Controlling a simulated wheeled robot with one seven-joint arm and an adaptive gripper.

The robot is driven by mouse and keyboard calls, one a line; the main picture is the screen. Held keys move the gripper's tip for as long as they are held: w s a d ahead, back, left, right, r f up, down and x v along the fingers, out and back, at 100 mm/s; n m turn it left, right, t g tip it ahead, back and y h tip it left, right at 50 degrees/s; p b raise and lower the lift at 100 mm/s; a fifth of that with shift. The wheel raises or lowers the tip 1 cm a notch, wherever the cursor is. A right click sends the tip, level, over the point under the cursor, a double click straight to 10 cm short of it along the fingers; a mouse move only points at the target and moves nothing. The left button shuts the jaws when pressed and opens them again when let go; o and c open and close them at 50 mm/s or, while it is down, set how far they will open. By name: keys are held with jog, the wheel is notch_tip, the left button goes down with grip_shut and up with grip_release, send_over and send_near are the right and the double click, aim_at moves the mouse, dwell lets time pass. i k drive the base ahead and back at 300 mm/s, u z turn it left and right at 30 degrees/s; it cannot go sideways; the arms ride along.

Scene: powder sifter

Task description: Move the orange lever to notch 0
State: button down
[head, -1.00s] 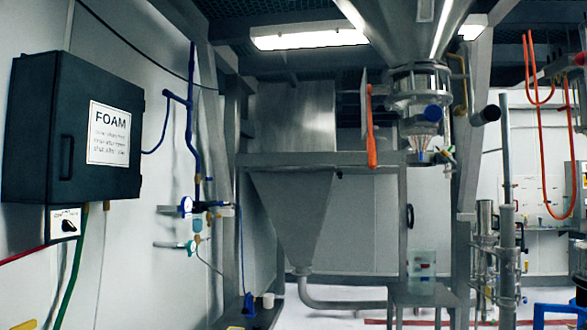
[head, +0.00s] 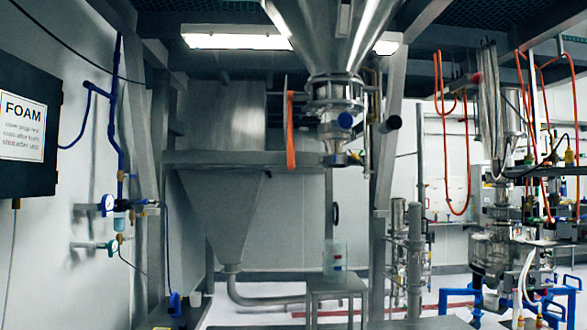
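A long orange bar (head: 290,130), which looks like the orange lever, stands upright beside the sifter funnel, left of its outlet in the head view. Its lower end is close to the horizontal steel beam. Notch marks are too small to make out, so I cannot tell its notch. The steel funnel (head: 335,35) narrows to a clamped outlet (head: 335,100) with a dark blue round cap (head: 345,120). My gripper is not in view.
A steel hopper (head: 225,205) hangs in a frame behind. A dark FOAM cabinet (head: 25,130) and blue pipes (head: 119,130) with gauges line the left wall. A small steel table (head: 335,284) stands below the outlet. Equipment with orange hoses (head: 466,150) fills the right side.

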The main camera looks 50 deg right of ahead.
aim_at(291, 152)
jog(key=k, duration=0.7)
jog(key=z, duration=0.85)
jog(key=i, duration=0.5)
jog(key=z, duration=0.05)
